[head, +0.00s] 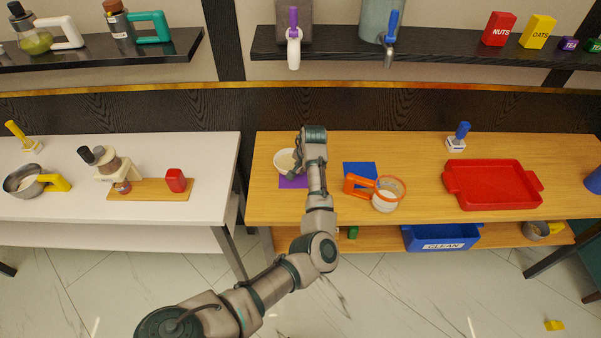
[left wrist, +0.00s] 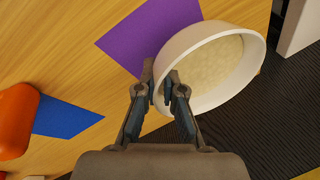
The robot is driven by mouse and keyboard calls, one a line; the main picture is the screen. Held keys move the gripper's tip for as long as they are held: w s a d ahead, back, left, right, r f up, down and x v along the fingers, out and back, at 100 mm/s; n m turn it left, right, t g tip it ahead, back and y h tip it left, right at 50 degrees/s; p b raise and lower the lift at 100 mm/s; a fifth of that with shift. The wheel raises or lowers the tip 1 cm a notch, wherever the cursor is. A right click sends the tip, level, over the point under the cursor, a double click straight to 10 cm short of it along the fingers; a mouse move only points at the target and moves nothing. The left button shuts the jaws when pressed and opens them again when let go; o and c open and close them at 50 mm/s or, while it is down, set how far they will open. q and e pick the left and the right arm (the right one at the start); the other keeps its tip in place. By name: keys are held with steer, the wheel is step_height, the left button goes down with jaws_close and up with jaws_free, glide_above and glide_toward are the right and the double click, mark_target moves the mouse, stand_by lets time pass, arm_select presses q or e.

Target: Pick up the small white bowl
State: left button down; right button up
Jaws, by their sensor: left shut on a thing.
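The small white bowl (head: 283,158) is on or just above the wooden table's left part, over the back of a purple mat (head: 292,182). I cannot tell if it touches the mat. In the left wrist view the bowl (left wrist: 190,38) shows a pale, cream, mottled inside. My left gripper (head: 296,168) is at the bowl's right side in the head view, and its forearm hides part of the bowl. In the left wrist view the left gripper (left wrist: 160,88) is shut on the bowl's near wall. My right gripper is not in view.
A blue mat (head: 359,171) and an orange-handled cup (head: 386,201) stand to the right. Further right are a red tray (head: 493,186) and a blue-handled tool (head: 458,136). A white table (head: 60,206) is at left across a gap. A shelf (head: 420,50) with dispensers hangs above.

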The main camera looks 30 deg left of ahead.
arm_select(q)
steer(key=s+d+p, duration=0.1)
steer(key=s+d, duration=0.1)
steer(key=s, duration=0.2)
steer(key=s+d+p, duration=0.1)
steer(key=s+d, duration=0.2)
steer(key=s, duration=0.1)
steer(key=s+d+r, duration=0.1)
steer(key=s+d, duration=0.1)
steer(key=s, duration=0.3)
steer(key=shift+d+p, duration=0.35)
steer(key=shift+p, duration=0.05)
steer(key=shift+s+d, duration=0.25)
steer(key=shift+s, duration=0.1)
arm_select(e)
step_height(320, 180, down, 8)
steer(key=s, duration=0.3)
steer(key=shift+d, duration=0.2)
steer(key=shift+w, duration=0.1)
